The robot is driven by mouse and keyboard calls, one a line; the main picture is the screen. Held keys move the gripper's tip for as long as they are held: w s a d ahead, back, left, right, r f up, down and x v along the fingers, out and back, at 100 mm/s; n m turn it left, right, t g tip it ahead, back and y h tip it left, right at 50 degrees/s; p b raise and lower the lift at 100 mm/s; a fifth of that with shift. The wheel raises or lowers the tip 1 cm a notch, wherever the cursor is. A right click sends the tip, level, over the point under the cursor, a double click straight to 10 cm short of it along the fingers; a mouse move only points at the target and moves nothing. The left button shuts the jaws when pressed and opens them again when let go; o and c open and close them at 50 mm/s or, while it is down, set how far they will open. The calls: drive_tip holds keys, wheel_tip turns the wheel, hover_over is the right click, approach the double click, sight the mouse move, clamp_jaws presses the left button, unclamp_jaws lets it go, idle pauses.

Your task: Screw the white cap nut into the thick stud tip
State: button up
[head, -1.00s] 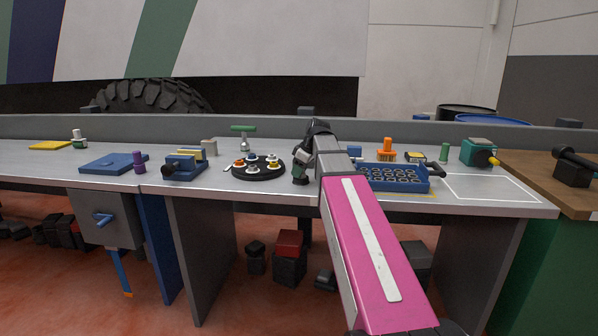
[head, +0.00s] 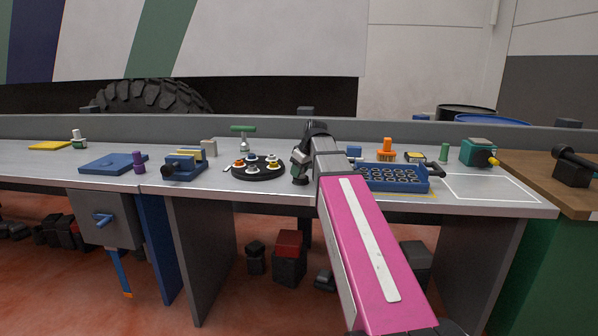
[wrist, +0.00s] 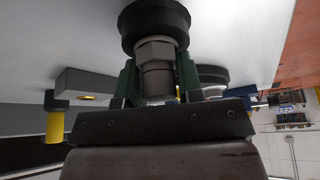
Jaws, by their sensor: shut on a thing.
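My gripper (wrist: 157,85) is shut on a grey metal piece with a hexagonal collar (wrist: 156,48), its green fingers on either side. A thick black round part (wrist: 155,22) lies directly beyond the collar, in line with it. I cannot tell whether the held piece is the white cap nut or the stud. In the head view my gripper (head: 301,168) is low over the bench, right of a black round tray (head: 258,176). The tray carries several small caps with coloured and pale parts, among them a yellow one (head: 273,162). The stud tip is not distinguishable.
A blue crate with round holes (head: 395,186) stands right of my arm. A blue clamp-like fixture (head: 184,172) and a green T-handle tool (head: 243,138) stand left and behind. A white-outlined area (head: 488,187) of the bench is clear.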

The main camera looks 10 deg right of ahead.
drive_tip(key=o, duration=0.8)
drive_tip(key=v, duration=1.2)
